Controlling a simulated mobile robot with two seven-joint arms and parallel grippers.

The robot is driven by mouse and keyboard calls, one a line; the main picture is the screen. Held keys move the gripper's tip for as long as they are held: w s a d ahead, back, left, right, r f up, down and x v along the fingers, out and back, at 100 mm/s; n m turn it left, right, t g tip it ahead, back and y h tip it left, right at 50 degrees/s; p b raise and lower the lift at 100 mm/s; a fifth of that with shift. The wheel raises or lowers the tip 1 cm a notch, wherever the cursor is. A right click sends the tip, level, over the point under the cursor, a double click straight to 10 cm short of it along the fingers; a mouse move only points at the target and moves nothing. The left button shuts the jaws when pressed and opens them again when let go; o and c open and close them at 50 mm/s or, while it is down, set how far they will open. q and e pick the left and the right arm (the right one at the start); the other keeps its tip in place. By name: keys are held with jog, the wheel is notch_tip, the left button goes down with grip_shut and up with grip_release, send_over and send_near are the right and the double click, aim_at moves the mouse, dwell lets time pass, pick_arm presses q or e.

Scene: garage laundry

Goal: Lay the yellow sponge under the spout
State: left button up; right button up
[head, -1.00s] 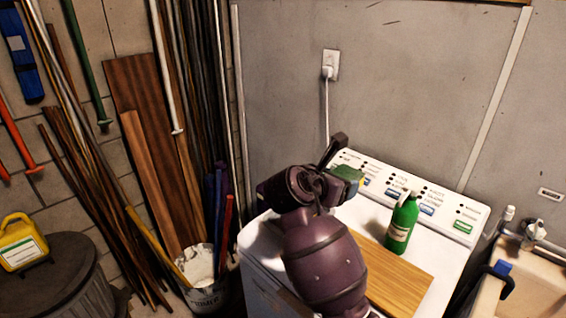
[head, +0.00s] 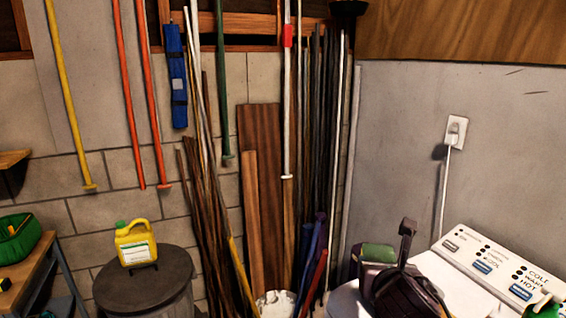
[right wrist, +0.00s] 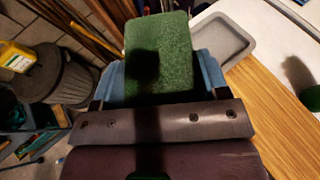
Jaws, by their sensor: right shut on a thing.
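The sponge (head: 377,253) shows its green scouring face, with a thin yellowish edge in the head view. In the right wrist view the sponge (right wrist: 160,60) is a green slab between two blue fingers. My right gripper (right wrist: 163,75) is shut on it, and it is held up near the left end of the white washer. I cannot make out a spout clearly. My left gripper is not in view.
The bin (head: 148,285) stands left of a bucket (head: 275,303) and leaning poles and boards. The washer (head: 475,285) is at right, with a green bottle (head: 543,308). A grey tray (right wrist: 228,38) and wooden board (right wrist: 270,120) lie near the gripper. A workbench (head: 28,270) is at far left.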

jog(key=s+d+f+n+y+b, duration=0.1)
jog(key=s+f+y, duration=0.1)
jog(key=s+f, duration=0.3)
notch_tip(320, 180, down, 5)
jog(key=shift+s+d+r+n, duration=0.15)
jog(key=shift+s+d+n, duration=0.2)
jog(key=shift+s+n, duration=0.05)
dwell(0.4)
